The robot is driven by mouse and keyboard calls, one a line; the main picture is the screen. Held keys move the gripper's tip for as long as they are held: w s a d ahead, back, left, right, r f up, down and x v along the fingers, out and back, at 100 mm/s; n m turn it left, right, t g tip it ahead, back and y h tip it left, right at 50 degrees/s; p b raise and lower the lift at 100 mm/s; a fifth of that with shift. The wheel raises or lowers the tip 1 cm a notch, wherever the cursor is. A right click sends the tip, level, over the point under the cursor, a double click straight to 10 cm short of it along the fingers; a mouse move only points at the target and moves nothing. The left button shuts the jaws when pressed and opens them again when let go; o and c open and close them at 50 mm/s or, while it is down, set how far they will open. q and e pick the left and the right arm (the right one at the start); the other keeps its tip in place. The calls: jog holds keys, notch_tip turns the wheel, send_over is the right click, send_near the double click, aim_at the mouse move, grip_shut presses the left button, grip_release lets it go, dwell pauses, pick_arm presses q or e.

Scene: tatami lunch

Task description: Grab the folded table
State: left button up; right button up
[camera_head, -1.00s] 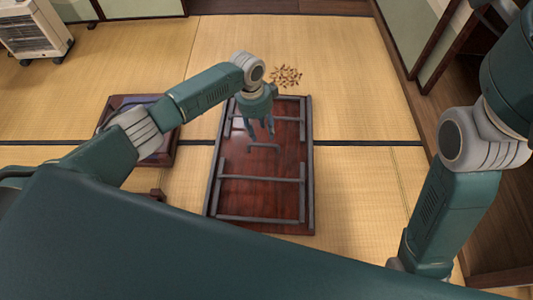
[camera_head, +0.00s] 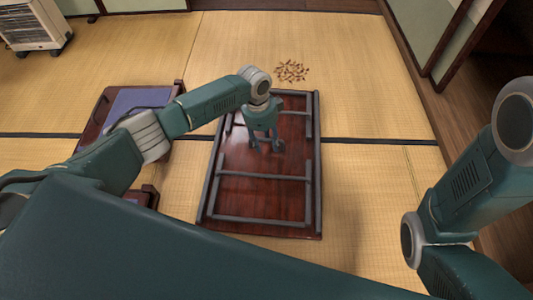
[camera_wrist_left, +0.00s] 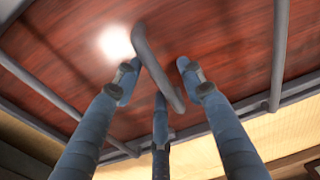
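The folded table (camera_head: 235,160) lies flat on the tatami in the middle of the head view, its reddish-brown underside up and its grey legs folded against it. My left gripper (camera_head: 267,146) is over the table's middle, pointing down. In the left wrist view, its three fingers are spread around a grey handle (camera_wrist_left: 158,68) on the table's underside, with gaps on both sides. The gripper is open. In the head view the gripper hides most of this handle. My right arm shows at the right, but its gripper is out of view.
A dark wooden seat with a purple cushion (camera_head: 140,100) is left of the table, partly behind my left arm. Scattered brown bits (camera_head: 291,70) lie beyond the table. A white heater (camera_head: 34,27) stands at the far left. Tatami right of the table is clear.

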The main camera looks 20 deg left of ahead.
pick_arm(q)
grip_shut()
jog(key=shift+w+r, duration=0.1)
jog(key=shift+w, duration=0.15)
jog(key=shift+r, duration=0.1)
